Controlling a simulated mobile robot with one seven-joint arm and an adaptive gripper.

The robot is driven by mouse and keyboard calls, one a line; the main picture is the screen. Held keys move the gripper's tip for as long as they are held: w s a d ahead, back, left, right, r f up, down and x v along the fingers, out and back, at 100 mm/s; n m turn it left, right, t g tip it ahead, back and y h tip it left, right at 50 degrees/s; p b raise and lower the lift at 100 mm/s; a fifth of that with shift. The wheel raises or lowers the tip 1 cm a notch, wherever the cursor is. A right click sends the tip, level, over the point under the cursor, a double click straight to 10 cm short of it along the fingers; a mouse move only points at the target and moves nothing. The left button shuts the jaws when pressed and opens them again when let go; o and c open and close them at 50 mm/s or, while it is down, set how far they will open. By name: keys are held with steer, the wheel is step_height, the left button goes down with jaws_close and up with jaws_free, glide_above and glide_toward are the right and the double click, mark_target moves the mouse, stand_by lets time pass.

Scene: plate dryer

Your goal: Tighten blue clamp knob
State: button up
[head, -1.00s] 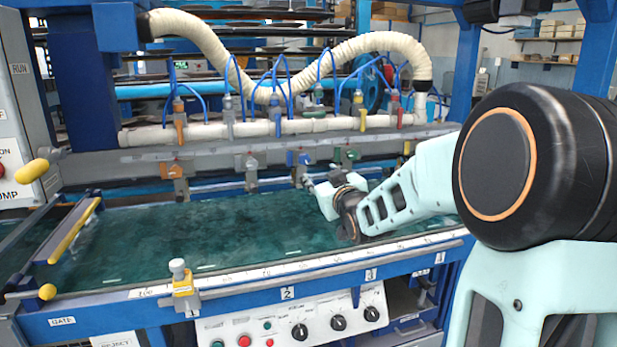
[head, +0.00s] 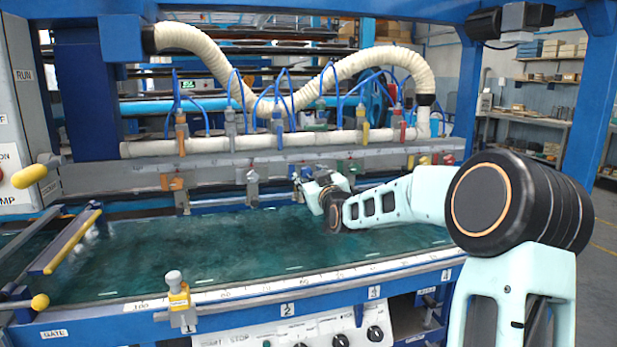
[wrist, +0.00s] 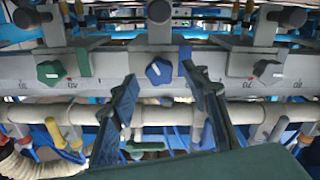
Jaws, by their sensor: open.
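The blue clamp knob (wrist: 158,70) is a lobed star knob with a small white mark. It sits on a grey clamp on the long rail, centred in the wrist view. My gripper (wrist: 159,77) is open, with one dark finger on each side of the knob in the picture and nothing between them that it holds. I cannot tell whether the fingertips reach around the knob or stop short of it. In the head view my gripper (head: 308,182) is at the rail over the tank's back edge and mostly hides the blue clamp.
A white pipe (head: 240,143) with coloured valves and blue hoses runs above the rail. The green tank (head: 190,250) lies open in front.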

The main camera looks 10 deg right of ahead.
steer(key=shift+w, duration=0.6)
steer(key=shift+c, duration=0.5)
steer(key=c, duration=1.1)
steer(key=shift+o, duration=0.2)
